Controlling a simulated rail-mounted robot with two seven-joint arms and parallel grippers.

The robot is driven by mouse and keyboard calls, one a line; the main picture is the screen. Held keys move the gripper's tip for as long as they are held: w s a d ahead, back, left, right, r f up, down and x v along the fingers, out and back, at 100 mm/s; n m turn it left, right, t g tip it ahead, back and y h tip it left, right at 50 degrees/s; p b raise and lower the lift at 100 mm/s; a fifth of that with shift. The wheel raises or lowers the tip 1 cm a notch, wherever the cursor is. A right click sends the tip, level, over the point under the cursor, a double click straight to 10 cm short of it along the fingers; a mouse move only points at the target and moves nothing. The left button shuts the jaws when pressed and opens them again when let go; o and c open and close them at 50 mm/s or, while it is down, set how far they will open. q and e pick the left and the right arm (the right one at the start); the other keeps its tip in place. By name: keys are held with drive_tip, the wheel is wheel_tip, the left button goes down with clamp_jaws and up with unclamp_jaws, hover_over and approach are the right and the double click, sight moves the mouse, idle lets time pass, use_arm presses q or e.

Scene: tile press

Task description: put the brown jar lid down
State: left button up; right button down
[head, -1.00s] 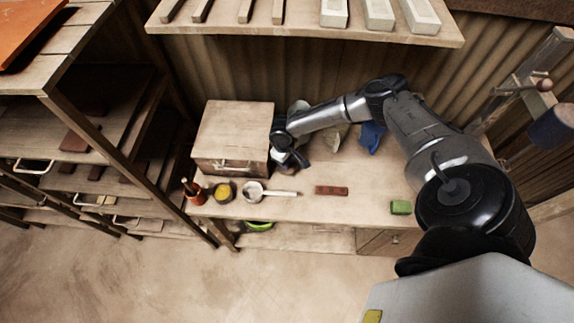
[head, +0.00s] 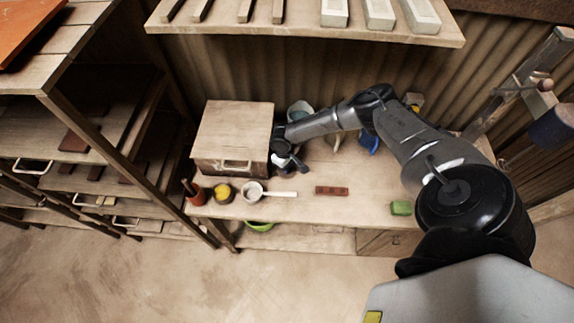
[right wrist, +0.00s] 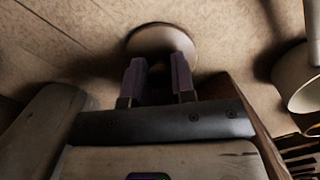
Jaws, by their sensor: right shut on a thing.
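My right gripper (right wrist: 156,82) is shut on a dark part between its fingers. A round, pale brownish disc (right wrist: 162,40) lies just beyond the fingertips in the right wrist view and looks like the brown jar lid. I cannot tell whether it touches the surface behind it. In the head view the right gripper (head: 290,163) is low over the bench, just right of the wooden box (head: 235,130); the lid is too small and covered to make out there. My left gripper is not in view.
The bench (head: 350,205) holds a red pot (head: 193,196), a yellow-filled pot (head: 222,192), a pale pan (head: 252,190), a red-brown block (head: 331,191) and a green block (head: 401,208). A pale container (right wrist: 300,78) is close right in the wrist view. A shelf (head: 300,28) hangs above.

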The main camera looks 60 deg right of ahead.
drive_tip(key=c, duration=1)
unclamp_jaws()
drive_tip(key=shift+o, duration=0.2)
drive_tip(key=shift+r, duration=0.25)
wheel_tip(320, 180, up, 11)
drive_tip(key=w, duration=0.1)
drive_tip(key=s+a+f+n+t+y, duration=0.1)
drive_tip(key=s+a+n, duration=0.2)
drive_tip(key=a, duration=0.7)
drive_tip(key=s+a+f+n+t+y, duration=0.1)
drive_tip(key=s+a+n, duration=0.15)
drive_tip(key=a, duration=0.85)
drive_tip(key=s+a+f+n+y, duration=0.15)
drive_tip(key=s+a, duration=0.25)
drive_tip(key=a, duration=0.6)
drive_tip(key=s+d+r+m+t+h, duration=0.3)
drive_tip(key=s+d+r, duration=0.2)
drive_tip(key=s, duration=0.5)
drive_tip(key=shift+d+p+v, duration=0.25)
drive_tip(key=shift+p+v, duration=0.15)
drive_tip(key=shift+v, duration=0.75)
